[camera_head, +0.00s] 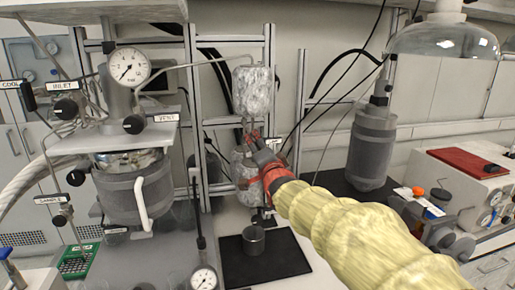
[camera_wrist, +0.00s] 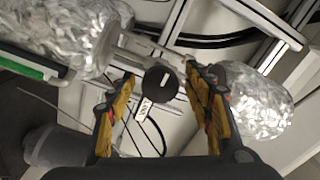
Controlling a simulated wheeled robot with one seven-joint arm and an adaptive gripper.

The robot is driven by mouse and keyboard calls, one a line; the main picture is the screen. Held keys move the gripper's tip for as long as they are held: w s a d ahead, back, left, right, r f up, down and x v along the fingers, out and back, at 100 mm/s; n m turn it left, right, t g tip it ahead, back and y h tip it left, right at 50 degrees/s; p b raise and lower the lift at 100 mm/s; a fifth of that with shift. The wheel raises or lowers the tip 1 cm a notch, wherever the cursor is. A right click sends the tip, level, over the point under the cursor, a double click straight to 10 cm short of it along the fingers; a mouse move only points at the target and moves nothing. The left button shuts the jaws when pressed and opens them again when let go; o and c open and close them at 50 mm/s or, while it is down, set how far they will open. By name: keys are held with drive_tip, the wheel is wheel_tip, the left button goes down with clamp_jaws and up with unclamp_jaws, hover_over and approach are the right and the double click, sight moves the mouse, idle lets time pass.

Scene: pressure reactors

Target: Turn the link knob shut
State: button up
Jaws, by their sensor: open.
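The knob between my fingers is round and black with a short white mark on its face (camera_wrist: 160,82). A small white tag (camera_wrist: 143,108) hangs beside it; its lettering is too small to read surely. The knob sits between two foil-wrapped vessels. In the wrist view my gripper (camera_wrist: 160,78) is open, one finger on each side of the knob, with gaps visible on both sides. In the head view my gripper (camera_head: 254,138) reaches in between the upper foil-wrapped vessel (camera_head: 253,90) and the lower one (camera_head: 243,168), and it hides the knob there.
A reactor (camera_head: 135,190) with a gauge (camera_head: 129,67) and labelled knobs stands at left. A grey cylinder (camera_head: 373,148) stands at right. A small metal cup (camera_head: 254,239) stands on a black mat (camera_head: 285,262) below my arm. Metal frame bars rise behind the foil-wrapped vessels.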

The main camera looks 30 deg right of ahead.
drive_tip(key=shift+s, duration=0.1)
drive_tip(key=v, duration=1.1)
drive_tip(key=shift+s, duration=0.35)
drive_tip(key=shift+a, duration=0.15)
